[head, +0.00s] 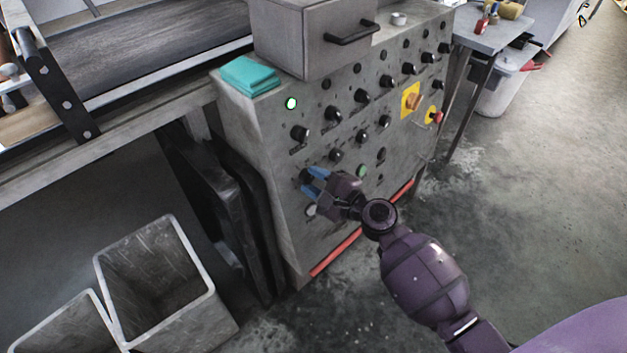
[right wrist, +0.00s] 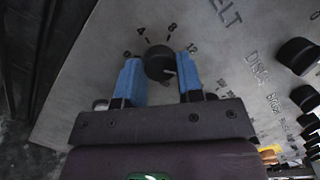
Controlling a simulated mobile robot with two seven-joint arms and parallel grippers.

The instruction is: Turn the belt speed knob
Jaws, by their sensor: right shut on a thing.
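The belt speed knob (right wrist: 160,62) is a round black knob on the grey control panel, with a scale of numbers around it and part of the word "BELT" beside it in the right wrist view. A short pale mark shows on the knob's right side. My right gripper (right wrist: 161,75) has its two blue fingers on either side of the knob and is shut on it. In the head view, the right gripper (head: 310,180) is at the panel's lower left, and its fingers partly hide the knob. My left gripper is not in view.
The grey control panel (head: 265,150) carries several other black knobs, a green button (head: 361,171) and a red emergency button (head: 436,117). A grey box (head: 290,45) and teal cloth (head: 249,75) sit on top. Open grey bins (head: 150,240) stand at lower left.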

